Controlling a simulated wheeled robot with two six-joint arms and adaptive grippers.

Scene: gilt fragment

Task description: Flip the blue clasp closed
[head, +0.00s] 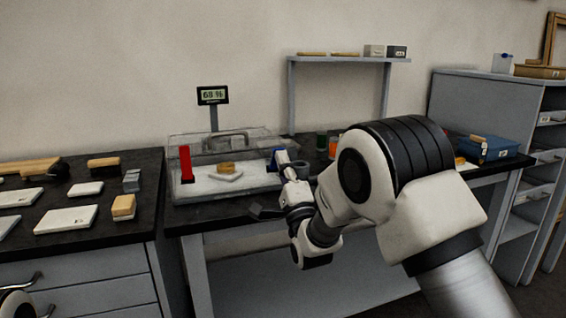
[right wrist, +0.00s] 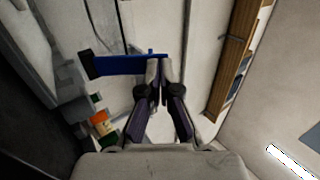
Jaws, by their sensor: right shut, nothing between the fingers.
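A transparent case (head: 255,134) with a handle on its lid stands on the middle bench. The blue clasp (head: 275,160) is at the right end of its front, partly hidden by my right gripper. In the right wrist view the blue clasp (right wrist: 128,65) is a long bar with a dark block at its left end. My right gripper (right wrist: 160,68) is shut and empty, its fingertips at the bar's right end; I cannot tell whether they touch. A red clasp (head: 186,163) stands upright at the case's front left.
A pale piece and a tan block (head: 227,168) lie inside the case. A small display (head: 212,96) stands behind it. Blocks and slabs lie on the left bench (head: 140,215). A blue box (head: 487,147) stands right of my arm. A wall shelf (head: 350,61) is above.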

